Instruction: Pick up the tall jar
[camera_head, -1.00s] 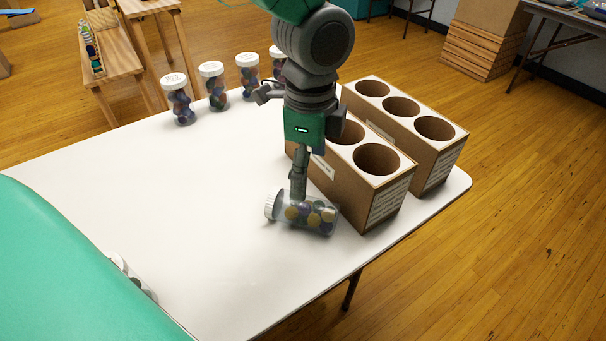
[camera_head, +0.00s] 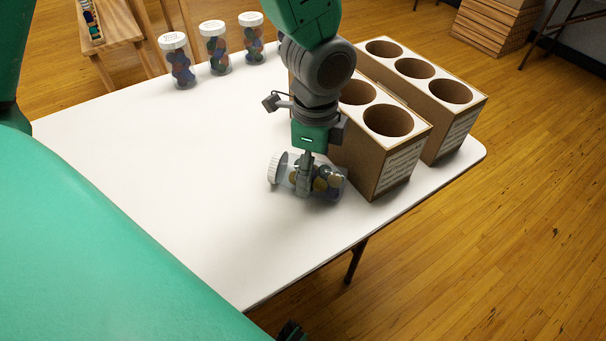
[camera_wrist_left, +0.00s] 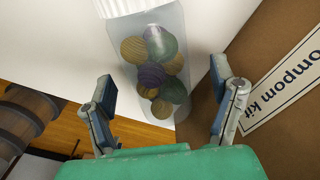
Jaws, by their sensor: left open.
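A clear tall jar (camera_head: 327,179) with a white lid lies on its side on the white table (camera_head: 190,180), lid towards the left. Several coloured pompoms are inside. My left gripper (camera_head: 304,188) points down over it, with a finger in front of the jar's middle. In the left wrist view the jar (camera_wrist_left: 152,70) shows between and beyond the two parted fingers of my left gripper (camera_wrist_left: 162,100). The fingers look apart from it; contact cannot be told. My right gripper is not clearly seen.
A brown holder (camera_head: 400,155) with round holes stands close right of the lying jar; a second holder (camera_head: 458,125) is behind it. Upright pompom jars (camera_head: 179,62), (camera_head: 215,50) and (camera_head: 251,40) stand along the back edge. The table's left and middle are clear.

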